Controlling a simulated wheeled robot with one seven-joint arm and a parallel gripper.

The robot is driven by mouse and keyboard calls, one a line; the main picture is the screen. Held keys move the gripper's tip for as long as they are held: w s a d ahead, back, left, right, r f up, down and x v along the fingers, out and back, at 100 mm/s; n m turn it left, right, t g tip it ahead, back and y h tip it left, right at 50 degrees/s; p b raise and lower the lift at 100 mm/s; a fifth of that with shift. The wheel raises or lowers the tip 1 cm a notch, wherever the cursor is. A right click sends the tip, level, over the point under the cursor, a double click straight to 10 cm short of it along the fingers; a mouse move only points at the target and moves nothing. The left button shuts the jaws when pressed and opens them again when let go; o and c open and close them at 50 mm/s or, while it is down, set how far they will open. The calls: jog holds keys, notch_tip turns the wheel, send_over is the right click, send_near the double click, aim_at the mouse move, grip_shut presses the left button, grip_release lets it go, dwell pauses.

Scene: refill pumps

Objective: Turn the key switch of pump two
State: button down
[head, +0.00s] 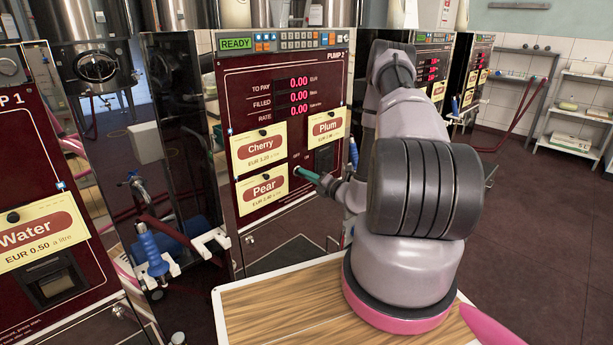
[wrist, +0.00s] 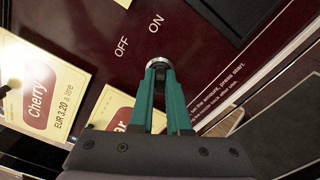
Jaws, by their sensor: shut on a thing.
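Pump two (head: 258,85) is a dark red panel with a green READY light and red 0.00 readouts. Its key switch (wrist: 158,63) shows in the wrist view as a round silver collar below the OFF and ON marks. My gripper (wrist: 159,72) has its green fingers closed together at the collar, shut on the key, which the fingertips mostly hide. The key's angle cannot be told. In the head view my gripper (head: 300,171) reaches the panel between the Cherry, Plum and Pear cards, and the switch is hidden behind it.
Cherry (head: 259,149), Plum (head: 327,127) and Pear (head: 262,189) cards surround the switch closely. A dark slot (head: 324,158) lies to its right. A wooden top (head: 275,305) lies below my arm.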

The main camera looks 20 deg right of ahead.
jog(key=shift+s+f, duration=0.1)
jog(key=c, duration=0.9)
grip_release()
jog(key=v, duration=1)
jog(key=shift+s+d, duration=0.15)
jog(key=shift+s, duration=0.2)
